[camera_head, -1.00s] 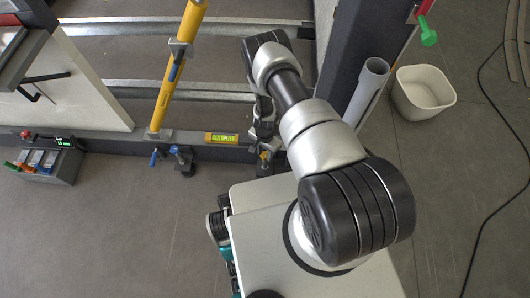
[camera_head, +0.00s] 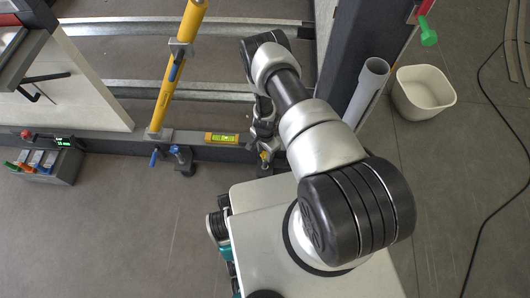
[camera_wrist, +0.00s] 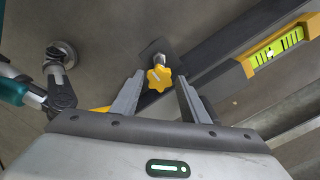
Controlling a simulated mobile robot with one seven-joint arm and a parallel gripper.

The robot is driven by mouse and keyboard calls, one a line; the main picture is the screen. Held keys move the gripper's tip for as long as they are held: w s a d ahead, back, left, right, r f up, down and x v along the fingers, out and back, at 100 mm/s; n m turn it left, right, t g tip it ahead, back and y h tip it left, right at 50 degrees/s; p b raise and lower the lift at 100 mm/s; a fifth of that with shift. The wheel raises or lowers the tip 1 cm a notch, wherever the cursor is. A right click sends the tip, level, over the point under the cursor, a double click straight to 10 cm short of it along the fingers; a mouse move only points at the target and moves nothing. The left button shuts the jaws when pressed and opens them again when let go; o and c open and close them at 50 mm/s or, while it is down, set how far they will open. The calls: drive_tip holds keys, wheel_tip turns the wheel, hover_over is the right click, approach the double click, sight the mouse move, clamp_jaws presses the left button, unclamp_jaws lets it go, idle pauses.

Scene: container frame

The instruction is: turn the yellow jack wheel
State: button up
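The yellow jack wheel (camera_wrist: 158,78) is a small lobed knob on a metal stem with a dark plate behind it. In the wrist view it shows between my gripper's two grey fingertips (camera_wrist: 160,86), with a gap on each side. My gripper is open and holds nothing; how far the wheel lies beyond the fingertips is hard to tell. In the head view my gripper (camera_head: 263,135) points down by the frame's lower beam, and only a small yellow bit of the wheel (camera_head: 264,156) shows below it.
A yellow level (camera_wrist: 276,50) lies on the dark beam, also in the head view (camera_head: 221,138). A yellow strut (camera_head: 176,75) rises left of it. A white bin (camera_head: 422,92) and grey pipe (camera_head: 367,88) stand right.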

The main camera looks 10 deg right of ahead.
sight(265, 155)
drive_tip(key=shift+o, duration=0.9)
wheel_tip(265, 155, up, 17)
drive_tip(key=p, duration=0.5)
drive_tip(key=shift+r, duration=0.2)
